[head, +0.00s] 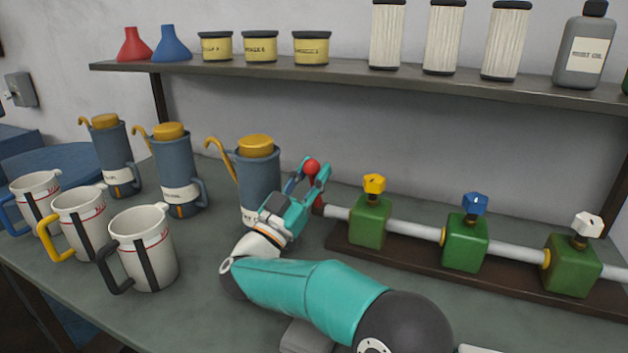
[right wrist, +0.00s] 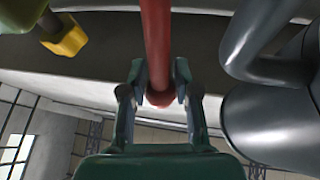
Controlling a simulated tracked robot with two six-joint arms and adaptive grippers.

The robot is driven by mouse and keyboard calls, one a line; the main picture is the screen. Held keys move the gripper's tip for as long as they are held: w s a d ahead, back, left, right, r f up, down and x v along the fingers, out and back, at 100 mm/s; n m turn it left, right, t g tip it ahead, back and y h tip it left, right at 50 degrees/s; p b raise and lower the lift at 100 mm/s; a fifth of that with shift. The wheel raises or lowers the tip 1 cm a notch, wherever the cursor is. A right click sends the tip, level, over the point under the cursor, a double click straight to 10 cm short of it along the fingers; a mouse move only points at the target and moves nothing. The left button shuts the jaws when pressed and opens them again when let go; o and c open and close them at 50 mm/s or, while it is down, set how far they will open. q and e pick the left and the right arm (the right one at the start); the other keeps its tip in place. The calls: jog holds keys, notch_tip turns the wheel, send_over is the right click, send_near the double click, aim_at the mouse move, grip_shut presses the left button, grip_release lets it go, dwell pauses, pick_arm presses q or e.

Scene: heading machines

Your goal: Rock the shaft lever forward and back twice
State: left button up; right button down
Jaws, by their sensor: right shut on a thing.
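The shaft lever (head: 318,193) is a short red rod with a round red ball on top, at the left end of the pale shaft (head: 415,229). My right gripper (head: 309,175) is at the ball, with one teal finger on each side of it. In the right wrist view the red lever (right wrist: 156,42) runs down to its ball, and my right gripper (right wrist: 160,88) is shut on it there. The shaft passes through green blocks (head: 369,222) with yellow, blue and white knobs on top. My left gripper is not in view.
Blue-grey oil cans (head: 258,180) stand left of the lever, the nearest close behind my right gripper. White measuring jugs (head: 146,250) stand at the front left. A dark shelf (head: 350,78) with funnels, tins, filters and a bottle hangs above. The bench (head: 205,235) is bare between jugs and cans.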

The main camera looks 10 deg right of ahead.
jog(key=shift+a, duration=0.1)
jog(key=c, duration=1.1)
grip_release()
notch_tip(320, 180, up, 10)
jog(key=shift+w+f, duration=0.1)
